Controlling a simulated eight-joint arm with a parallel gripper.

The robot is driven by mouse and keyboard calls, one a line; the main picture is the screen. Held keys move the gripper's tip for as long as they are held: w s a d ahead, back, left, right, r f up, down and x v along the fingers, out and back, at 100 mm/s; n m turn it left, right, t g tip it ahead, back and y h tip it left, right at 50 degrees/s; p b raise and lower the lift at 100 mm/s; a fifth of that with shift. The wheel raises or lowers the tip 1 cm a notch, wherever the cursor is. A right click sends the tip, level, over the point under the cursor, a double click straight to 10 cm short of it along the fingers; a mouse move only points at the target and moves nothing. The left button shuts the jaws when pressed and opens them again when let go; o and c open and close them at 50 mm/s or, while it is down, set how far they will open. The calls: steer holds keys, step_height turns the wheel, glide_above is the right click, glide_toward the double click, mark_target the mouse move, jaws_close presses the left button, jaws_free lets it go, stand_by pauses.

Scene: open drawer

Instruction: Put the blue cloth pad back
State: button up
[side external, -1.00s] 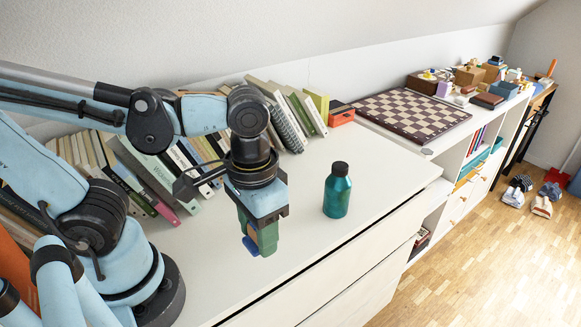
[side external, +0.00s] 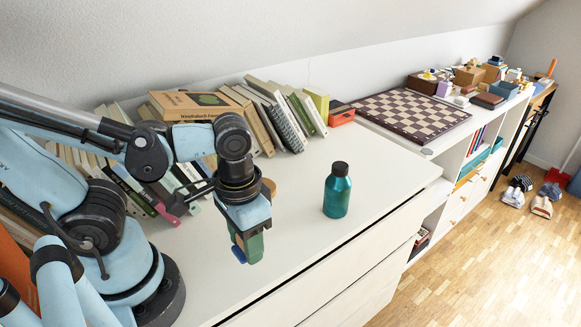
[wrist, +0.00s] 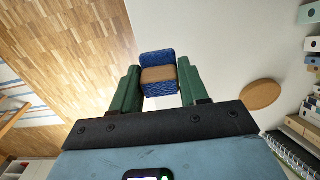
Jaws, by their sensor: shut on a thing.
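The blue cloth pad (wrist: 157,66) is between the green fingers of my gripper (wrist: 158,88) in the wrist view. It is blue and patterned, with a brown band across its middle. In the side external view my gripper (side external: 246,246) points down above the white cabinet top, and a blue end of the pad (side external: 239,255) sticks out at the fingertips. The fingers hide most of the pad there. I cannot tell the exact gap between the pad and the surface.
A teal bottle (side external: 337,194) stands upright to the right of my gripper on the white cabinet top (side external: 300,222). A round brown disc (wrist: 260,95) lies behind the gripper. Leaning books (side external: 283,112) line the wall. A chessboard (side external: 413,113) lies farther right. The cabinet's drawers look shut.

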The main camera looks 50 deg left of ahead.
steer(key=w+a+f, duration=0.2)
steer(key=a, duration=0.1)
steer(key=shift+w+a+f, duration=0.15)
steer(key=shift+w+f, duration=0.15)
steer(key=shift+w, duration=0.05)
steer(key=shift+f, duration=1.95)
steer(key=shift+f, duration=0.15)
steer(key=o, duration=1)
steer(key=shift+r, duration=6.1)
steer(key=w+a+t, duration=0.1)
steer(key=w+t, duration=0.1)
steer(key=w+a+r+t, duration=0.1)
steer(key=w+t, duration=0.1)
steer(key=w, duration=0.1)
steer(key=w+a+t, duration=0.1)
steer(key=w+t, duration=0.1)
steer(key=t, duration=0.1)
steer(key=shift+w+r, duration=0.2)
steer(key=shift+w, duration=0.05)
